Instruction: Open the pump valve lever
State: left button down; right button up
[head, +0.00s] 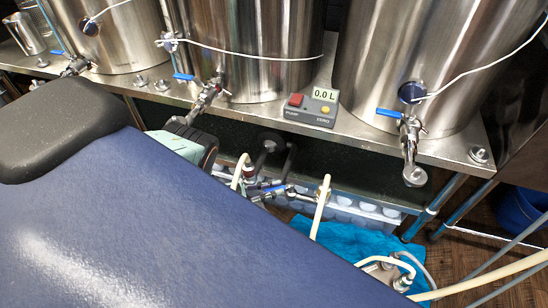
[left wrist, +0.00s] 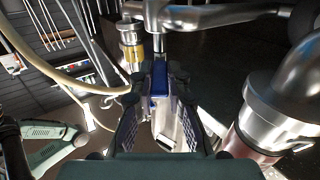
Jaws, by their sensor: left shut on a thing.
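In the left wrist view my left gripper (left wrist: 164,112) is shut on the pump valve lever, with one ribbed finger on each side. The lever (left wrist: 160,82) has a blue sleeve and a bare steel end between the fingers. It joins a steel valve body (left wrist: 160,12) at the top of that view. In the head view, the blue pump valve lever (head: 276,189) shows small among the hoses below the table edge. My fingertips are hard to make out there. I cannot tell the lever's exact angle to the pipe. My right gripper is not in view.
Several steel kettles with blue-levered taps stand on the steel table (head: 440,148). A grey pump control box (head: 312,106) reads 0.0 L. Pale hoses (head: 320,207) rise near the pump valve. A steel elbow (left wrist: 275,100) is close on the right in the wrist view.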

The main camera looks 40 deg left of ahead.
pick_arm(q)
jog(key=shift+w+a+m+g+h, duration=0.15)
jog(key=shift+a+m+g+h, duration=0.05)
jog(key=shift+m+g+h, duration=0.1)
dwell(0.4)
jog(key=c, duration=1.3)
grip_release()
jog(key=v, duration=1.2)
jog(key=shift+c, duration=0.3)
